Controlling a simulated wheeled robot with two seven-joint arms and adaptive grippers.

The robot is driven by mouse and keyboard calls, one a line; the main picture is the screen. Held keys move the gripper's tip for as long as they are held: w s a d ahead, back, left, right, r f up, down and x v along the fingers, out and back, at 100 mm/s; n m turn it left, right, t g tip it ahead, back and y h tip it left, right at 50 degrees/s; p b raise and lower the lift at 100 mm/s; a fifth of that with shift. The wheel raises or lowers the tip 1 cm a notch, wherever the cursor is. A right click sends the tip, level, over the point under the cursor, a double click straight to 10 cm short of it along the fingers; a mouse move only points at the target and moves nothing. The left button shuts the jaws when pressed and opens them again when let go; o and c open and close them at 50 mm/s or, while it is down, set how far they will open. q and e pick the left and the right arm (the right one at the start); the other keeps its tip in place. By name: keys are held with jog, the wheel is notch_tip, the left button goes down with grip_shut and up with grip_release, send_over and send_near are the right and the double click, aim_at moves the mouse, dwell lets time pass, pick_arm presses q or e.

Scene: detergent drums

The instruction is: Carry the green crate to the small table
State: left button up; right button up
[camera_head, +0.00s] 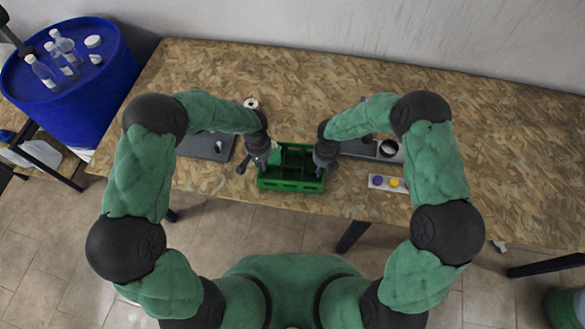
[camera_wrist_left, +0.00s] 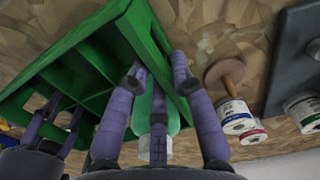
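The green crate (camera_head: 290,184) sits upright near the front edge of the wood-chip table, with open compartments inside. My left gripper (camera_head: 266,160) is at its left end and my right gripper (camera_head: 323,165) at its right end. In the left wrist view, the left gripper's fingers (camera_wrist_left: 158,70) straddle the end wall of the crate (camera_wrist_left: 65,70). Whether they press on it is unclear. The right gripper's fingers also show at the crate's far end (camera_wrist_left: 55,120), with their grip hidden. I cannot identify the small table for certain; part of a wooden surface (camera_head: 8,115) shows at the far left.
A blue drum (camera_head: 75,85) with several bottles on top stands left of the wood-chip table (camera_head: 240,70). Dark trays (camera_head: 205,146) flank the crate, and a pale holder with coloured pieces (camera_head: 388,183) lies to the right. The table's far right is clear.

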pick_arm(q)
grip_shut()
pick_arm(e)
jog(key=c, duration=0.5)
grip_shut()
pick_arm(q)
jog(key=shift+r, duration=0.2)
pick_arm(e)
jog(key=shift+w+r, duration=0.1)
jog(key=shift+r, duration=0.1)
